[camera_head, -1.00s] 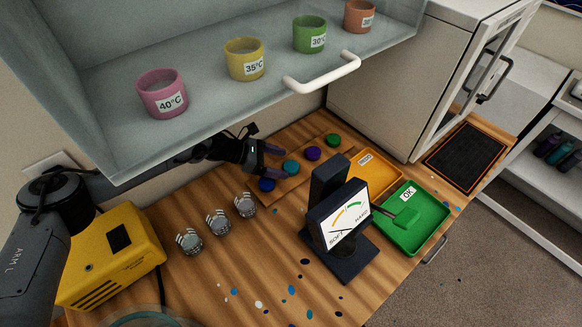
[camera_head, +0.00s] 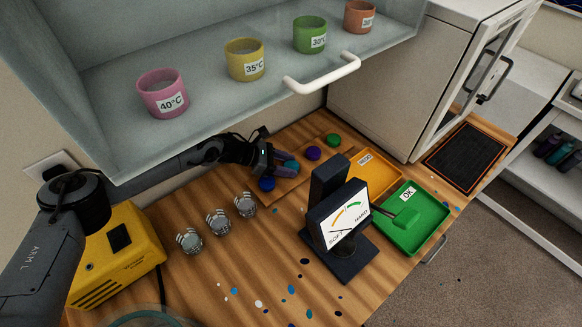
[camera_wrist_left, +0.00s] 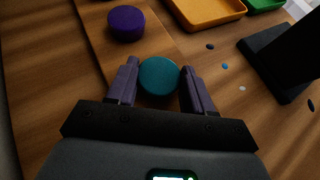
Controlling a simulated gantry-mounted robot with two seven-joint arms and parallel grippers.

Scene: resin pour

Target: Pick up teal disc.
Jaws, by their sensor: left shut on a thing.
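The teal disc (camera_wrist_left: 159,76) sits between the two purple fingers of my left gripper (camera_wrist_left: 160,84) in the left wrist view. The fingers touch or nearly touch its sides, and the gripper is shut on it. In the head view my left gripper (camera_head: 284,166) is at the wooden board, and the teal disc (camera_head: 291,165) is partly covered by the fingers. Whether the disc is lifted off the board cannot be told. My right gripper is in neither view.
On the board (camera_head: 302,158) are a blue disc (camera_head: 267,184), a purple disc (camera_head: 313,153) and a green disc (camera_head: 333,140). A dark hardness gauge (camera_head: 338,225) stands nearby, with an orange tray (camera_head: 375,172) and a green tray (camera_head: 414,228) beyond. A shelf (camera_head: 250,95) overhangs the arm.

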